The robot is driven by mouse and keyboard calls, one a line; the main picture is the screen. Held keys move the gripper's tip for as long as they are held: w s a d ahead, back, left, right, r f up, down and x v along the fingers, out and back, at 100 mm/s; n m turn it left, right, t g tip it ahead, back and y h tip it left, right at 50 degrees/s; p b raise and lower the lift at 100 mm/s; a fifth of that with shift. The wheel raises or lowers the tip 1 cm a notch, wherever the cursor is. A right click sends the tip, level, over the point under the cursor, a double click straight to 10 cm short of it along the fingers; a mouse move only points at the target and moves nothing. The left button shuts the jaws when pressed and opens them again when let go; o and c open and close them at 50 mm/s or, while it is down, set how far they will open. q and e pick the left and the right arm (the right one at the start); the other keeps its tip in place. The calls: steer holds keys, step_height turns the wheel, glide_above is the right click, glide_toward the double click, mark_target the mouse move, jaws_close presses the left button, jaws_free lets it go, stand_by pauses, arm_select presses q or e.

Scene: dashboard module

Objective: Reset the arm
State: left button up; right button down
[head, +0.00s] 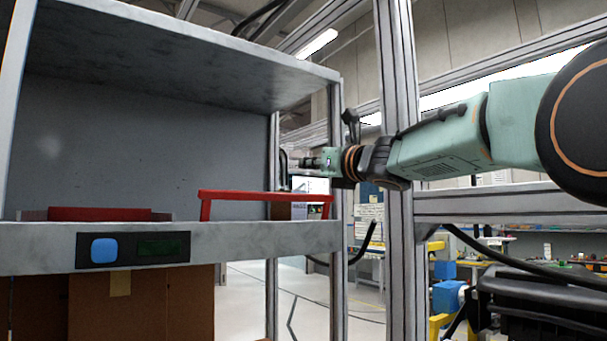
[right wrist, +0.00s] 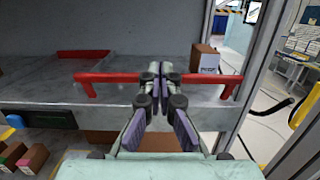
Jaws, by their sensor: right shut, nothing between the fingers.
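My right arm comes in from the right in the head view. Its gripper (head: 300,162) is in front of the grey shelf unit's right side, above the right end of a red handle (head: 265,196). In the right wrist view the right gripper (right wrist: 158,70) is shut and empty, with its fingertips overlapping the line of the red handle (right wrist: 115,77). I cannot tell whether they touch it. The handle stands on the shelf's front edge. My left gripper is in neither view.
The grey shelf (head: 225,236) has a panel with a blue button (head: 104,249) and a dark green display (head: 163,247). A red bar (head: 100,214) lies at the shelf's left. Cardboard boxes (head: 140,305) stand below. A metal frame post (head: 398,150) rises beside my right arm.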

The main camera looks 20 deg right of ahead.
steer(key=shift+a, duration=0.25)
steer(key=shift+d, duration=0.25)
